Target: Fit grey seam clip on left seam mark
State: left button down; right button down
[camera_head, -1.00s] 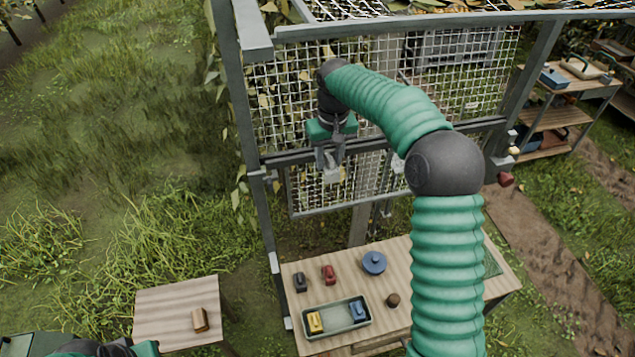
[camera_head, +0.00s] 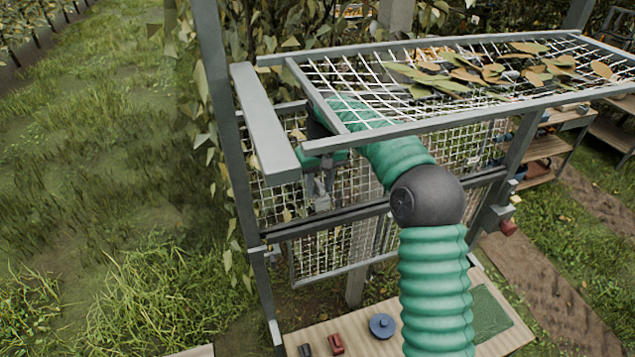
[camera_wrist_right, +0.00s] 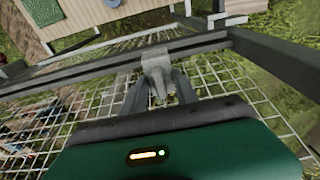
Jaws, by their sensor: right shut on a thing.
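My right gripper (camera_head: 320,190) hangs from its green arm behind the top front bar of the mesh frame. It is shut on the grey seam clip (camera_head: 322,204), a small light-grey block, just above the dark cross rail (camera_head: 340,215) in the picture. In the right wrist view the fingers (camera_wrist_right: 160,88) pinch the clip (camera_wrist_right: 163,58), which overlaps the rail (camera_wrist_right: 90,70); I cannot tell whether they touch. The left seam mark cannot be made out. My left gripper is not in view.
A mesh top with leaves (camera_head: 480,72) and a grey front bar (camera_head: 400,128) cover the arm. A left post (camera_head: 222,130) stands beside it. Below, a wooden table (camera_head: 360,345) carries a blue round lid (camera_head: 382,325) and a red item (camera_head: 336,345). Shelves stand right.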

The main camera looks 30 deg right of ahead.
jog(key=shift+f, duration=0.85)
jog(key=shift+w+d+f, duration=0.1)
jog(key=shift+w+f, duration=0.05)
jog(key=shift+f, duration=0.45)
jog(key=shift+w+f, duration=0.15)
jog(key=shift+f, duration=1)
jog(key=shift+s+f, duration=0.2)
jog(key=shift+f, duration=0.1)
jog(key=shift+w, duration=0.15)
jog(key=shift+s+r, duration=0.15)
jog(key=shift+s, duration=0.1)
jog(key=shift+w, duration=0.15)
jog(key=shift+f+b, duration=0.75)
jog(key=shift+f, duration=0.5)
